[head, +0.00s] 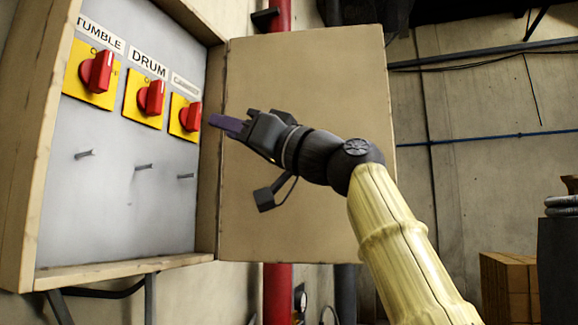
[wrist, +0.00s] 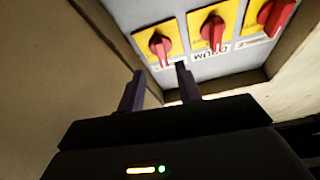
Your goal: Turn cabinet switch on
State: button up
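An open cabinet holds a row of three red rotary switches on yellow plates. The left switch (head: 97,72) is under a "TUMBLE" label and the middle switch (head: 151,98) under a "DRUM" label. The right switch (head: 190,116) is under a label too small to read. The three switches also show in the wrist view, upside down, with the nearest one (wrist: 160,45) just beyond my fingertips. My gripper (head: 222,124) is in front of the cabinet's right edge, to the right of the right switch. Its two purple fingers (wrist: 160,82) are apart, with nothing between them.
The cabinet door (head: 305,150) stands open to the right, behind my gripper. The cabinet's wooden frame (head: 208,150) rises close to my fingers. Several small pegs (head: 143,167) stick out below the switches. A red pipe (head: 278,290) runs behind the door. A wooden crate (head: 508,290) stands at lower right.

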jog(key=b+v, duration=0.5)
jog(key=v, duration=0.6)
jog(key=shift+b, duration=0.35)
jog(key=shift+o, duration=0.3)
jog(key=shift+s, duration=0.1)
jog(key=o, duration=0.7)
jog(key=shift+a+r+p, duration=0.2)
jog(key=shift+r+p, duration=0.1)
jog(key=shift+p, duration=0.15)
jog(key=shift+o, duration=0.2)
jog(key=a+r+m+p, duration=0.1)
jog(key=p, duration=0.1)
jog(key=w+a+m+h+p, duration=0.1)
jog(key=p, duration=0.2)
jog(key=a+r+m+g+h+p, duration=0.1)
jog(key=p, duration=0.1)
jog(key=shift+w+a+r+m+p, duration=0.3)
jog(key=shift+w+a+m+p, duration=0.05)
jog(key=shift+w+m, duration=0.05)
jog(key=s+d+r+m+g+h+p, duration=0.1)
jog(key=d+r+m+p, duration=0.3)
jog(key=m+p, duration=0.9)
jog(key=d+p, duration=0.1)
jog(key=p, duration=0.5)
jog(key=shift+s+g+h+p, duration=0.15)
jog(key=shift+g+h+p, duration=0.15)
jog(key=shift+h, duration=0.1)
